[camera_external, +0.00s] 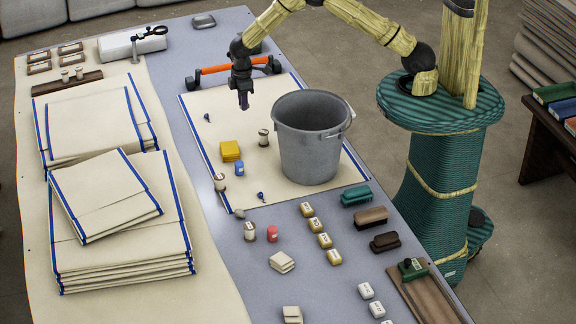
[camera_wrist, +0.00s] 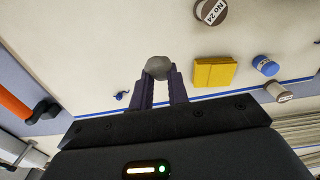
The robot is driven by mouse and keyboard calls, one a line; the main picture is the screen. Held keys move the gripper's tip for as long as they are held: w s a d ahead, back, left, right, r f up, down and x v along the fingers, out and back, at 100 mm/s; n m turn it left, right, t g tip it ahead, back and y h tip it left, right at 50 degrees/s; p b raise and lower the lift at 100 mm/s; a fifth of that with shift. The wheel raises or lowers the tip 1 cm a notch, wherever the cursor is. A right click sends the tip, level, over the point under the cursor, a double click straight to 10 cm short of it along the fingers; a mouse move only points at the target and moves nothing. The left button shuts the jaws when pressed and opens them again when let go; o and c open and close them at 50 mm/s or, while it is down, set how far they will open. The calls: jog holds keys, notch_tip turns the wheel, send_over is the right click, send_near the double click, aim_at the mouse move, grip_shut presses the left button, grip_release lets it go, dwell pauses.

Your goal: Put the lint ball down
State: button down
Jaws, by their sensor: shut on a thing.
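The lint ball (camera_wrist: 158,67) is a small grey round lump at the tips of my gripper's two dark purple fingers in the wrist view. My gripper (camera_wrist: 159,78) is shut on it. In the external view my gripper (camera_external: 244,104) points down and appears above the cream cloth (camera_external: 217,128) with the blue border, left of the grey bucket (camera_external: 312,155). The ball cannot be made out at the fingertips in that view.
On the cloth are a yellow block (camera_external: 230,151), a blue spool (camera_external: 239,168), a thread spool (camera_external: 263,138) and small blue bits (camera_external: 207,117). An orange bar (camera_external: 225,69) lies at the far edge. Folded cloth stacks (camera_external: 125,250) fill the left side.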

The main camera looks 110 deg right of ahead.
notch_tip(320, 180, up, 19)
jog(key=s+a+n, duration=0.2)
jog(key=a, duration=1.1)
jog(key=s+a+n+p, duration=0.1)
jog(key=s+a, duration=0.4)
jog(key=a, duration=0.3)
jog(key=s+a+n, duration=0.1)
jog(key=s+a, duration=0.5)
jog(key=a, duration=0.1)
notch_tip(320, 180, down, 18)
jog(key=shift+a+f+n, duration=0.15)
jog(key=shift+f+n, duration=0.1)
jog(key=shift+n, duration=0.05)
jog(key=shift+f, duration=0.1)
jog(key=shift+f, duration=2.8)
jog(key=shift+f, duration=2.1)
